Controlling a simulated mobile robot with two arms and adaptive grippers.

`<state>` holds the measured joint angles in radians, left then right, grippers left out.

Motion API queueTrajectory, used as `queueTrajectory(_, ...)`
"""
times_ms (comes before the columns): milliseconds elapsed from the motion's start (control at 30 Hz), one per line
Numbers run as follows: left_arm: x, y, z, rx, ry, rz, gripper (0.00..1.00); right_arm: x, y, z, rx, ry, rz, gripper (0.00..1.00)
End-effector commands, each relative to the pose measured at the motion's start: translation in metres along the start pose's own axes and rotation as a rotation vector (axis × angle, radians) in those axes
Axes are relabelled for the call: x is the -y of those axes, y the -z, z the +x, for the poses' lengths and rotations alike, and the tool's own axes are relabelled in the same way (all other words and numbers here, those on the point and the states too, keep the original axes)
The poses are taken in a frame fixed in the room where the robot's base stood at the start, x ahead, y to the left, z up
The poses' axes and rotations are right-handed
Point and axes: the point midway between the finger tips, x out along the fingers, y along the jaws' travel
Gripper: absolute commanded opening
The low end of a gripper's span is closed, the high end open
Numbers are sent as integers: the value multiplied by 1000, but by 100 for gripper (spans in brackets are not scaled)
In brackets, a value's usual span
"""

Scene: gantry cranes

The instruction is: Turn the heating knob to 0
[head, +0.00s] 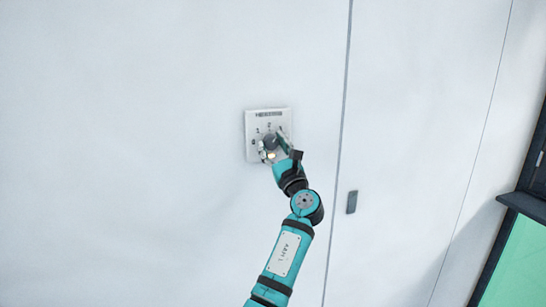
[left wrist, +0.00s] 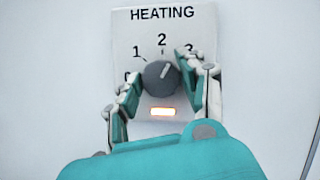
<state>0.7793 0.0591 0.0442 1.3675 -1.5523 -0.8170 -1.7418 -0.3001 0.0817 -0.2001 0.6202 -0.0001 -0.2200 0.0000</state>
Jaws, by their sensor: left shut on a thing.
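The heating panel (head: 251,124) is a white plate on the white wall. In the left wrist view, the panel (left wrist: 125,22) reads HEATING, with 1 and 2 clear and 0 and 3 partly hidden by my fingers. The dark grey round knob (left wrist: 158,82) sits in its middle; its white mark points up and slightly right, just past 2 toward 3. The knob also shows in the head view (head: 270,142). My left gripper (left wrist: 160,78) is shut on the knob, one finger on each side. It shows in the head view too (head: 274,145). My right gripper is not in view.
An orange-white light (left wrist: 162,111) glows below the knob. A small dark handle (head: 352,202) is on the wall panel to the right, beyond a vertical seam. A dark-framed green pane (head: 520,265) is at the far right. The wall left of the panel is bare.

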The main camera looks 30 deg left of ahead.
Motion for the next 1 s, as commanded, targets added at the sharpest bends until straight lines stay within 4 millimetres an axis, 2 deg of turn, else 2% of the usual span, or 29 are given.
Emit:
queueTrajectory(33, 0, 6, -3, 1, -16, -44, 8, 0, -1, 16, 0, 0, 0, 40)
queueTrajectory(100, 0, 6, -3, 1, -42, -105, 8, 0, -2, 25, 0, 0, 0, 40)
queueTrajectory(400, 1, 4, -2, 1, -152, -367, 8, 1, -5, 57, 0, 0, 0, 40)
queueTrajectory(700, 2, 2, -1, -1, -261, -630, 8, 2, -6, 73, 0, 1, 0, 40)
queueTrajectory(1000, 3, -1, 0, -1, -371, -893, 8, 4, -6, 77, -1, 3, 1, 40)
